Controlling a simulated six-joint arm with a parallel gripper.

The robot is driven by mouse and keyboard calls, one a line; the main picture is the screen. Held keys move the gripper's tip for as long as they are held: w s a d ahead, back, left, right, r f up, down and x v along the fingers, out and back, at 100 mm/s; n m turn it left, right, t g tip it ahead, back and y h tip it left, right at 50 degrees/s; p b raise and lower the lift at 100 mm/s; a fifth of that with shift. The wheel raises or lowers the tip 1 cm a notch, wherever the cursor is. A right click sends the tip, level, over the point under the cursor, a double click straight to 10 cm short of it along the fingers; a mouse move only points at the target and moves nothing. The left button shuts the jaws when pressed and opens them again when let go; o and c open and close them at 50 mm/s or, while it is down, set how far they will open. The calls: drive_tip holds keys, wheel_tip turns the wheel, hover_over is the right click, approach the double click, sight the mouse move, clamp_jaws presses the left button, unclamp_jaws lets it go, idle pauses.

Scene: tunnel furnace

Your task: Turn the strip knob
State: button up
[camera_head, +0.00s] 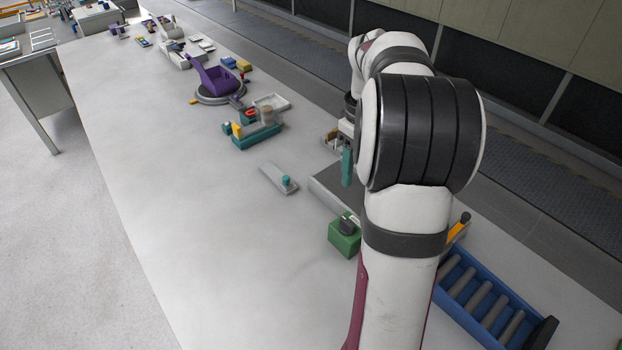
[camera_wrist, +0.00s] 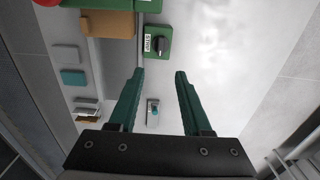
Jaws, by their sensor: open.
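The strip knob (camera_wrist: 161,45) is a dark knob on a small green box with a white label at its left, near the top of the wrist view. In the head view, the dark knob (camera_head: 348,223) sits on top of the green box (camera_head: 343,238), left of my arm. My gripper (camera_wrist: 160,73) has two green fingers spread apart with nothing between their tips. In the wrist view the tips appear below the green box, apart from it. In the head view, a green finger of my gripper (camera_head: 347,167) shows beyond the box; the rest is largely hidden by my arm.
A grey plate with a teal knob (camera_head: 286,181) lies on the white table (camera_head: 190,240). A blue roller tray (camera_head: 485,300) stands at the right. The table's left side is clear.

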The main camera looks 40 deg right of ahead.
sight(348, 221)
wheel_tip(348, 221, down, 16)
drive_tip(key=shift+a+r, duration=0.1)
drive_tip(key=shift+r, duration=0.1)
clamp_jaws()
